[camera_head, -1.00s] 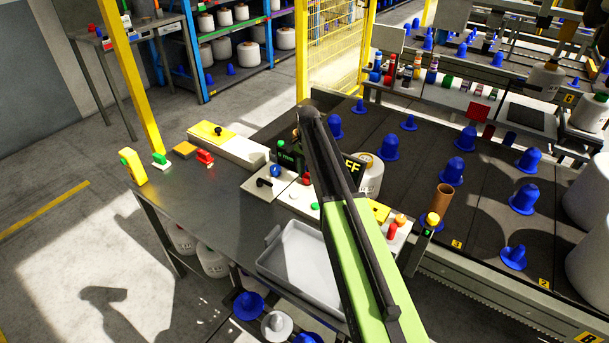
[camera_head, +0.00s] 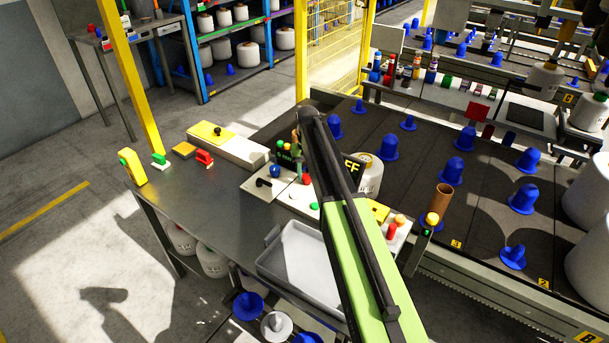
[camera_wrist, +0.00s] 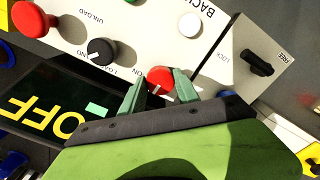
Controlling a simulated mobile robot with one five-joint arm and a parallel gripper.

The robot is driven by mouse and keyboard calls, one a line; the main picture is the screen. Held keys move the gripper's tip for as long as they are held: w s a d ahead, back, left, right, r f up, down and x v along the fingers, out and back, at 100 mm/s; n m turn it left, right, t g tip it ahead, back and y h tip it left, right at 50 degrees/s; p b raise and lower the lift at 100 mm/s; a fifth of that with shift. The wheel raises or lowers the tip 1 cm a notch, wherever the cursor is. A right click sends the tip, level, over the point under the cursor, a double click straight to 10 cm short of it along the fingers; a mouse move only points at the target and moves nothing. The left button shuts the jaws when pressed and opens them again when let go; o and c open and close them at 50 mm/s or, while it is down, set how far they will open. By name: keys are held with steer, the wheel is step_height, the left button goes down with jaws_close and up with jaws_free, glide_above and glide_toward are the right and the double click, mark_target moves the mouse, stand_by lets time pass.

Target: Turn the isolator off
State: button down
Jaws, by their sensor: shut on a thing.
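A red round knob with a pale pointer line (camera_wrist: 157,75) sits on a white panel (camera_wrist: 150,30) in the wrist view, beside the printed word ON. The fingers of my gripper (camera_wrist: 158,88) stand on both sides of it and are shut on it. Which word its pointer marks is unclear. A black rotary knob (camera_wrist: 101,51) is at its left, near LOAD and UNLOAD. In the head view my arm hides much of the panel. A dark display (camera_wrist: 60,110) shows OFF in yellow and a green bar.
A black lever (camera_wrist: 257,63) marked LOCK and FREE is right of the fingers. A large red button (camera_wrist: 32,18) and a white button (camera_wrist: 190,25) are nearby. A grey tray (camera_head: 300,250) lies at the table's front. The left of the metal table (camera_head: 200,200) is mostly clear.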

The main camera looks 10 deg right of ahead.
mark_target(307, 175)
steer(key=shift+w+d+n, duration=0.1)
steer(key=shift+w+n, duration=0.05)
steer(key=shift+n, duration=0.35)
steer(key=c, duration=0.9)
jaws_free()
steer(key=shift+r, duration=0.1)
step_height(307, 175, up, 17)
steer(key=p, duration=1.7)
